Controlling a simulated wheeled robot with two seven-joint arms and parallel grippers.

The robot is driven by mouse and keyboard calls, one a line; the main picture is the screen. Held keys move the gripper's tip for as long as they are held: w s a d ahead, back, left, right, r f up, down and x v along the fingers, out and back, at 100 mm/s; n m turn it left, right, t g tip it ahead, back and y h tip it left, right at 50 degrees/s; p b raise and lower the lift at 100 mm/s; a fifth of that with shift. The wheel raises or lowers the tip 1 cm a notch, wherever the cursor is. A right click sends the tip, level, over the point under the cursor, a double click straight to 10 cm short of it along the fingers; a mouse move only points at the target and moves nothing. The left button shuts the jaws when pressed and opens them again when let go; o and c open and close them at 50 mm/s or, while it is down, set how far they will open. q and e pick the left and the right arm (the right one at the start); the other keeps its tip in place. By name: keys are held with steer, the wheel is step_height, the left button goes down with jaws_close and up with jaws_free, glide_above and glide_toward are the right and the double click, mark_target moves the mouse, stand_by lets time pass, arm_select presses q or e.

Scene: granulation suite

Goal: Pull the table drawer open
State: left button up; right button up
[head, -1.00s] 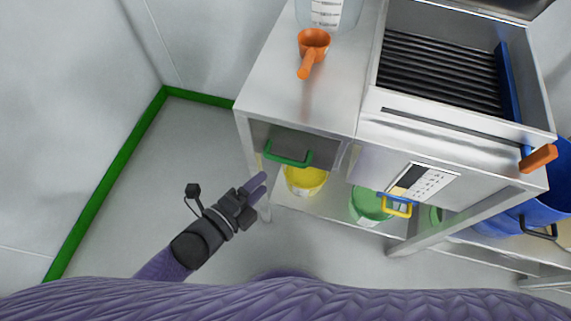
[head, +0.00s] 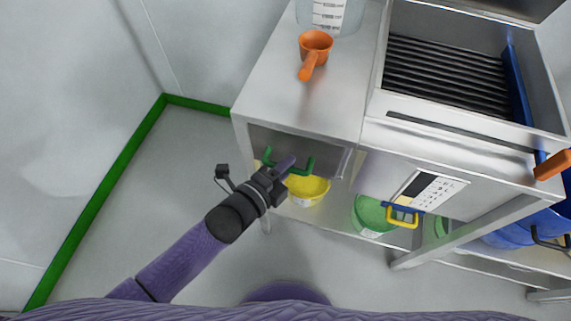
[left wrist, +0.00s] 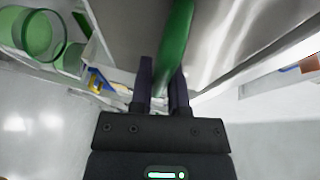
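The table drawer (head: 324,153) is a grey metal front under the left end of the steel table, and it looks shut. Its green bar handle (head: 309,166) is partly hidden behind my left gripper (head: 286,165), which is at the handle's left part. In the left wrist view the dark fingers (left wrist: 162,82) stand apart, with the green handle (left wrist: 178,35) running down to and between them. I see no firm closing on the bar, and contact is unclear. My right gripper is not in view.
An orange scoop (head: 315,42) and a clear graduated vessel (head: 329,14) stand on the tabletop. A yellow bucket (head: 309,190) and a green one (head: 372,214) are on the shelf below. A yellow handle (head: 402,218) shows to the right. The floor to the left is clear.

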arm_select(q)
jaws_close()
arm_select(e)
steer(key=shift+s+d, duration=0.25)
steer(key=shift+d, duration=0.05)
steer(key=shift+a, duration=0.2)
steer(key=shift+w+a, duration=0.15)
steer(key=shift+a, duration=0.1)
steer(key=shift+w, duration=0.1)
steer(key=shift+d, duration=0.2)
